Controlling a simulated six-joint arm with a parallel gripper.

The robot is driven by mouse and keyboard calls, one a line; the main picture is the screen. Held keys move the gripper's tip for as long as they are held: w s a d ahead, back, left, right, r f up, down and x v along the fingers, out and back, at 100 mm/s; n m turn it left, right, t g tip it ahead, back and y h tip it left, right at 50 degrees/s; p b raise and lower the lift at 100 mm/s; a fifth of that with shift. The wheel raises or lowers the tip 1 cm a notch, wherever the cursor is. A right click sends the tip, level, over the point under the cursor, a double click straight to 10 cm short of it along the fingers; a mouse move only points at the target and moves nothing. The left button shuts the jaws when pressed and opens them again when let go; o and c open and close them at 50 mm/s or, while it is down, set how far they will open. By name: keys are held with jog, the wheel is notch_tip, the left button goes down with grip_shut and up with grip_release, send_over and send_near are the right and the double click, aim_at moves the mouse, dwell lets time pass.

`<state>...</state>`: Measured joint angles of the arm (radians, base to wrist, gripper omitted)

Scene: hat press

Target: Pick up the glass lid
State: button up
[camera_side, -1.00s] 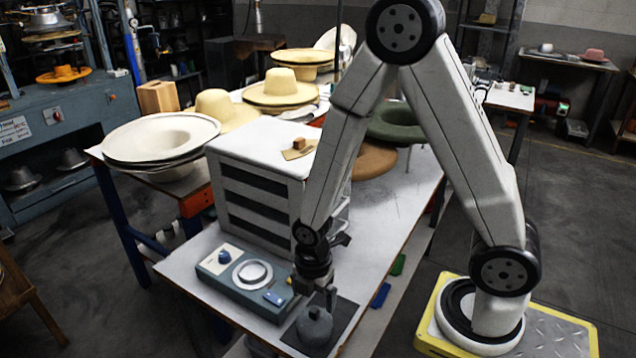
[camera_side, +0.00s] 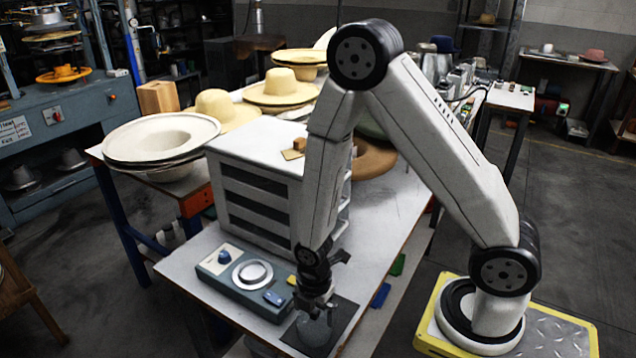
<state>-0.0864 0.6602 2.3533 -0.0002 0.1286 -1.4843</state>
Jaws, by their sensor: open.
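A small grey, rounded vessel-like thing (camera_side: 313,330) stands on the dark square mat (camera_side: 343,316) at the front edge of the table. It looks glassy. I cannot clearly tell the glass lid apart from the body below it. My gripper (camera_side: 316,306) points down right over its top, with the fingers open around or just above its narrow upper part. The fingers are dark and small, so I cannot tell whether they touch it.
A blue-grey device (camera_side: 243,285) with a round plate and a knob sits just left of the mat. A white drawer cabinet (camera_side: 250,190) stands behind my gripper. A small yellow thing (camera_side: 291,280) lies between them. Straw hats (camera_side: 280,88) are at the back.

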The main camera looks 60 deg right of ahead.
jog(key=shift+f, duration=0.25)
dwell(0.3)
jog(key=c, duration=1.3)
